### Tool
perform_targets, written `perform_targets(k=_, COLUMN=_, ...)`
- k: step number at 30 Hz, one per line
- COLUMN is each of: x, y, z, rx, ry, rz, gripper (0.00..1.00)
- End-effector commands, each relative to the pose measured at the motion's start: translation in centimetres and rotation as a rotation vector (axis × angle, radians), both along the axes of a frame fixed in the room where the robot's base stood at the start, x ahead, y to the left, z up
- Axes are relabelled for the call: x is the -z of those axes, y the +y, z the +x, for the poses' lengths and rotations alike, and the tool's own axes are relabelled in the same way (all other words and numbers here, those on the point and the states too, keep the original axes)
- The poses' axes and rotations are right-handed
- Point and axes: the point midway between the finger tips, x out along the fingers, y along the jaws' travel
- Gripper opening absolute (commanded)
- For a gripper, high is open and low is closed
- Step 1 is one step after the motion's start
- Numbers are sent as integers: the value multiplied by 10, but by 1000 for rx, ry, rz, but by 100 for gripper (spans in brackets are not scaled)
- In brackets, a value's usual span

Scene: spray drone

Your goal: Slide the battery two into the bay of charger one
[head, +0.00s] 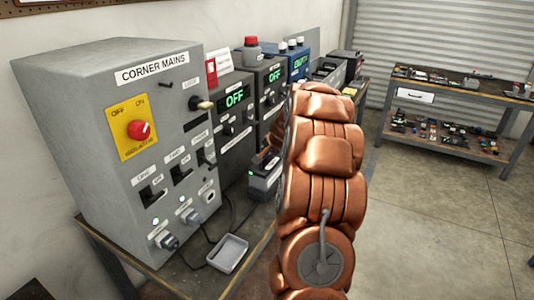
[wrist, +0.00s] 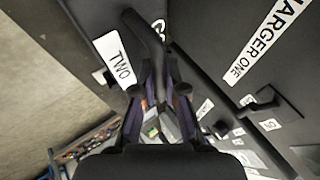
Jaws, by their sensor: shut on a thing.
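In the wrist view my gripper (wrist: 161,74) is shut on the dark curved handle of battery two (wrist: 119,60), a black block with a white TWO label. Charger one (wrist: 262,42), a dark panel with a white label, lies to the right of the battery in that view. I cannot tell whether the battery is inside the bay or only in front of it; the bay opening is not clear. In the head view my copper arm hides the gripper and the battery. Dark charger units (head: 235,98) with green OFF displays stand behind it; their name labels are too small to read.
A grey corner mains box (head: 150,80) with a red knob stands at the left of the bench. A small grey tray (head: 228,252) and cables lie in front. A small box with a green light (head: 265,180) is partly behind my arm. Floor at the right is clear before a second bench (head: 455,88).

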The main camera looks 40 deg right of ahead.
Motion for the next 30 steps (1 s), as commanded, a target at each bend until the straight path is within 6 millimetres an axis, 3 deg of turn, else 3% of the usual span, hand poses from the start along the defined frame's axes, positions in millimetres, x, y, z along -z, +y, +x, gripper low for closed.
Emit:
perform_targets(k=24, x=9, y=-1, z=1, rx=1, ry=-5, rz=-4, gripper=0)
perform_targets(k=25, x=9, y=-1, z=1, rx=1, ry=-5, rz=-4, gripper=14)
perform_targets(k=30, x=10, y=-1, z=1, rx=0, ry=-3, rz=-3, gripper=32)
